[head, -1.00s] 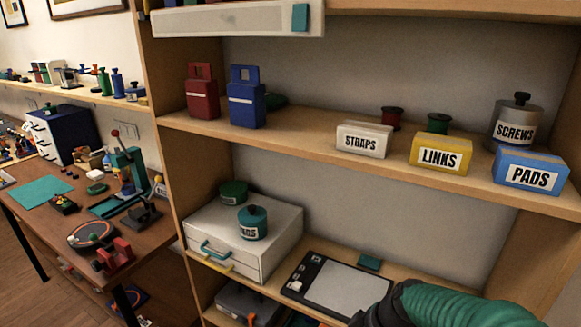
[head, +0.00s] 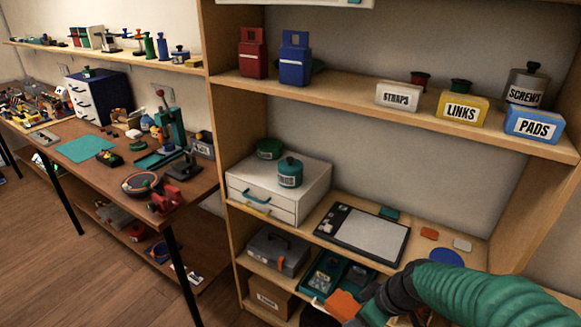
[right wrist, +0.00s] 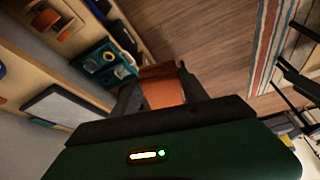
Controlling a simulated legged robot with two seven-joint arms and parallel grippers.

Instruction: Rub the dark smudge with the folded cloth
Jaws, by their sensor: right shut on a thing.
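My right gripper (right wrist: 160,95) is shut on an orange piece that looks like the folded cloth (right wrist: 160,88); it shows between the two dark fingers in the right wrist view. In the head view the orange cloth (head: 343,304) is at the end of my green-sleeved right arm, in front of the lower shelves. I cannot make out a dark smudge in any view. A pad with a dark frame and pale grey surface (head: 362,233) lies on the middle shelf above and beyond the cloth. My left gripper is not in view.
A white drawer unit (head: 315,190) stands left of the pad. A cluttered workbench (head: 75,130) is at the left, with open floor (head: 90,240) before it.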

